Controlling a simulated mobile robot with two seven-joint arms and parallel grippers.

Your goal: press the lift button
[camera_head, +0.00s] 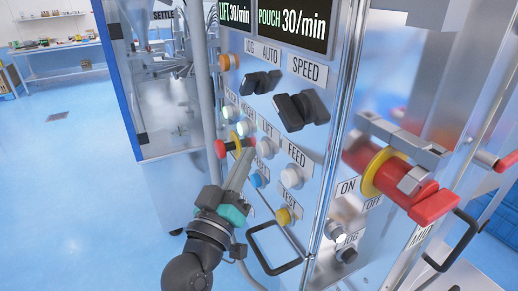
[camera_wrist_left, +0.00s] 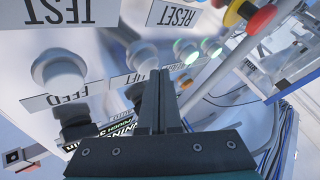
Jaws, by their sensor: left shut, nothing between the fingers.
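The lift button is a white round button (camera_head: 265,148) on the tilted metal panel, below the LIFT label (camera_head: 269,128). In the left wrist view, which shows the panel upside down, the lift button (camera_wrist_left: 139,55) sits just above the inverted LIFT label. My left gripper (camera_head: 248,156) is shut and empty, its narrow fingertips just left of the lift button in the head view. In the wrist view the fingertips (camera_wrist_left: 160,73) overlap the area just right of the button and label. I cannot tell whether they touch the panel. My right gripper is out of view.
The white FEED button (camera_head: 291,177), blue button (camera_head: 258,180) and yellow TEST button (camera_head: 283,216) are close by. A red-and-yellow stop knob (camera_head: 221,149) stands out left of the fingers. Black selector knobs (camera_head: 300,110) are above. A black handle (camera_head: 275,248) projects below.

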